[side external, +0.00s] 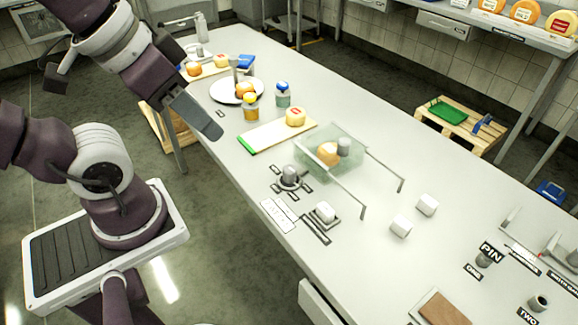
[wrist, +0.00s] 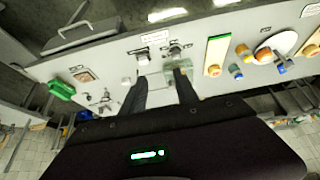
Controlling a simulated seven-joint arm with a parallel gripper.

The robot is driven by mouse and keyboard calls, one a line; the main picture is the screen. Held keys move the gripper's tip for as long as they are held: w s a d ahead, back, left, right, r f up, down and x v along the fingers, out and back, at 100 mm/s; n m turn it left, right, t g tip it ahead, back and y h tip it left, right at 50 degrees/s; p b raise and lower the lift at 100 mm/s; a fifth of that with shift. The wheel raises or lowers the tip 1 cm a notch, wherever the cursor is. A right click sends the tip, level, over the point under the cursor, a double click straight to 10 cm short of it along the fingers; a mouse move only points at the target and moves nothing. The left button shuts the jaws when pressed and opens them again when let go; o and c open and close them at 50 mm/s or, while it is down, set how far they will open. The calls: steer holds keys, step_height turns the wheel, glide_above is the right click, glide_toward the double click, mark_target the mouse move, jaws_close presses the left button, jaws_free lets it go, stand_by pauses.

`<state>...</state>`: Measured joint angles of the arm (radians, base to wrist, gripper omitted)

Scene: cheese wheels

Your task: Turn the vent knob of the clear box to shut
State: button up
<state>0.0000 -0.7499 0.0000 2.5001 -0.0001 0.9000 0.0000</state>
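The clear box (side external: 318,171) sits mid-table, with an orange-yellow cheese wheel (side external: 328,153) and a grey cylinder (side external: 344,147) showing in it. A grey upright knob (side external: 290,174) on a dark round base stands at the box's near left corner, ringed by small dark labels too small to read. The knob also shows in the wrist view (wrist: 175,49), beyond the fingertips. My gripper (side external: 208,126) hangs above the table's near edge, left of the knob and apart from it. In the wrist view its two fingers (wrist: 160,76) are spread and empty, partly hiding the box.
A white block on a base (side external: 325,213) stands beside the knob, near a white label plate (side external: 278,214). Thin metal rails (side external: 342,190) extend from the box. Two white cubes (side external: 401,226) lie to the right. A cutting board (side external: 270,136), jars and a plate stand at left.

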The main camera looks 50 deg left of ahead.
steer(key=o, duration=0.3)
steer(key=shift+w, duration=0.1)
steer(key=shift+o, duration=0.2)
steer(key=n+g, duration=0.5)
steer(key=n, duration=1.1)
glide_above(290, 168)
steer(key=f, duration=1.7)
steer(key=shift+s+d+f, duration=0.1)
steer(key=shift+s+d, duration=0.15)
steer(key=shift+d, duration=0.05)
steer(key=shift+n+g, duration=0.3)
steer(key=shift+n, duration=0.2)
steer(key=f, duration=0.8)
steer(key=shift+w+a+f, duration=0.25)
steer(key=shift+a+f, duration=0.05)
steer(key=shift+a, duration=0.05)
steer(key=shift+f, duration=0.35)
steer(key=shift+c, duration=0.4)
jaws_close()
